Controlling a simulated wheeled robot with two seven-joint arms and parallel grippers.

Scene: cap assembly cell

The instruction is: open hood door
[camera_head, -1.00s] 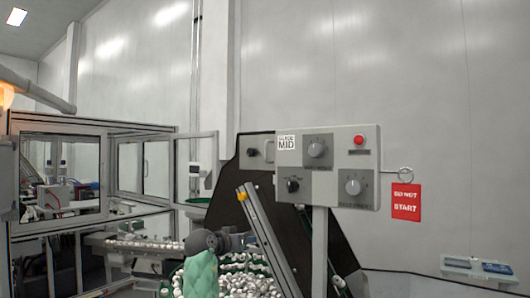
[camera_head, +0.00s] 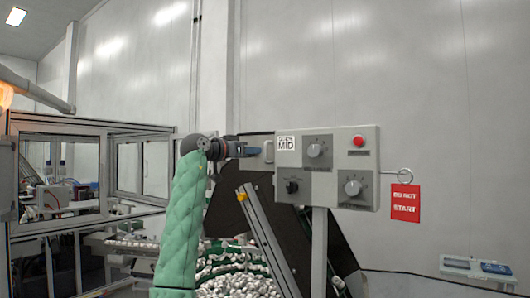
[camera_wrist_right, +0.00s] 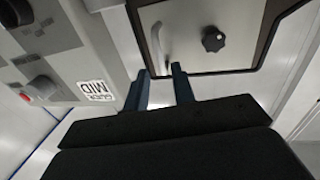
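The hood door (camera_wrist_right: 190,25) is a pale panel in a dark frame, with a pale bar handle (camera_wrist_right: 158,42) and a black knob (camera_wrist_right: 213,39); it looks shut. The handle also shows in the head view (camera_head: 269,151), just left of the control box. My right gripper (camera_head: 256,151), on the green-sleeved arm, reaches in from the left and hides the knob there. In the right wrist view its two blue fingers (camera_wrist_right: 160,69) are apart, with the handle just beyond the gap. Contact cannot be told. My left gripper is out of view.
A grey control box (camera_head: 328,165) with knobs and a red button stands close right of the handle, on a post. A red sign (camera_head: 405,203) hangs beside it. A slanted metal rail (camera_head: 267,240) and a bin of white caps (camera_head: 238,284) lie below.

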